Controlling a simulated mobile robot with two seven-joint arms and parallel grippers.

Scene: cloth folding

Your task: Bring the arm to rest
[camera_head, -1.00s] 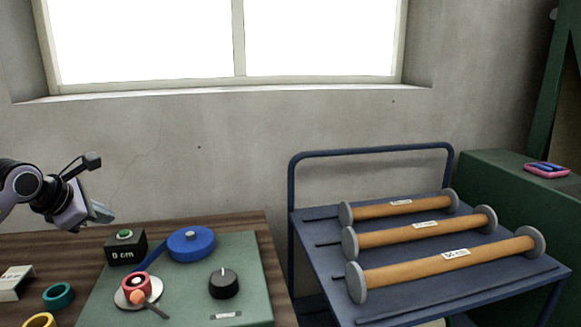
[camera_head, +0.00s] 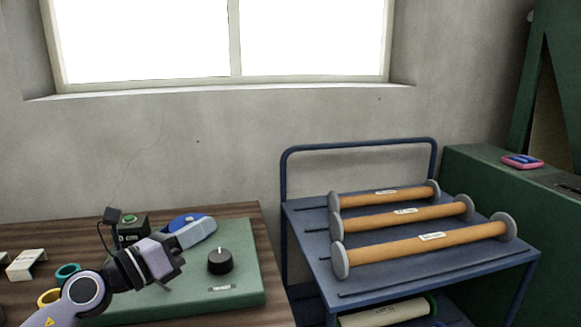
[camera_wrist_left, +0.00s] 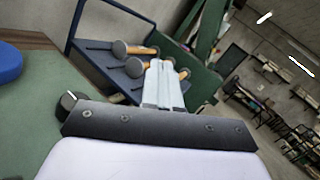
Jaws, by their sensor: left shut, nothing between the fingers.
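My left gripper (camera_head: 190,238) reaches in from the lower left of the head view, above the green board on the wooden table. My right gripper is not in view.
Teal (camera_head: 68,272) and yellow (camera_head: 49,297) rings lie left. A blue cart (camera_head: 400,270) with three orange rollers (camera_head: 410,215) stands right.

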